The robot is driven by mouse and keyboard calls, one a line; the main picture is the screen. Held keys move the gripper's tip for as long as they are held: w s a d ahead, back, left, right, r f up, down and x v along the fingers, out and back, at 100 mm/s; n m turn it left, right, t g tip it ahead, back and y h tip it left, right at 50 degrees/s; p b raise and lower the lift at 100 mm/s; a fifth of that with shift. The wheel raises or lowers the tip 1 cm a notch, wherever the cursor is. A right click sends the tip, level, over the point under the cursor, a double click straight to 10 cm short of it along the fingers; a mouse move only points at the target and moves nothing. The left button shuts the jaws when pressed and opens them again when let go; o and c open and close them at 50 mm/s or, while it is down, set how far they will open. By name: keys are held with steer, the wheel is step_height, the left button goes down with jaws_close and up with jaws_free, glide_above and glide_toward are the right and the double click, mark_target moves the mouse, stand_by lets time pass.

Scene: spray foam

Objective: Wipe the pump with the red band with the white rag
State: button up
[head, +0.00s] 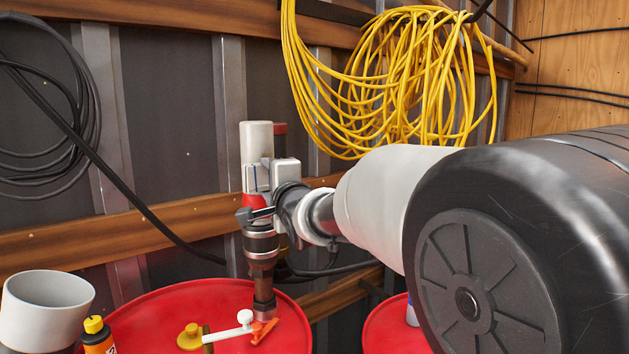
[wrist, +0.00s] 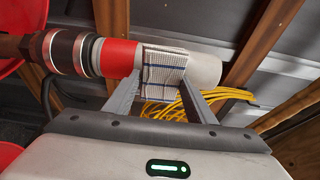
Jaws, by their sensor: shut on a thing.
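The pump with the red band (head: 255,203) stands upright on the red drum. It has a white upper body, a metal collar and a brown pipe below. In the wrist view the pump (wrist: 120,58) lies across the picture, its red band left of the rag. My gripper (wrist: 163,80) is shut on the white rag (wrist: 163,66), which has thin dark stripes and is folded. The rag lies over the white body beside the red band and appears to touch it. In the head view my gripper (head: 268,176) is at the pump's upper part, partly hiding it.
The red drum (head: 150,312) carries a white and orange valve (head: 247,325) and a yellow knob. A grey-white pot (head: 45,305) and an orange bottle (head: 97,338) are at lower left. Yellow cable (head: 410,80) hangs on the wall above my arm. A second red drum (head: 388,330) is partly hidden.

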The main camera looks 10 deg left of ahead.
steer(key=shift+w+a+p, duration=0.35)
steer(key=shift+w+a, duration=0.75)
steer(key=shift+a, duration=0.25)
stand_by(0.6)
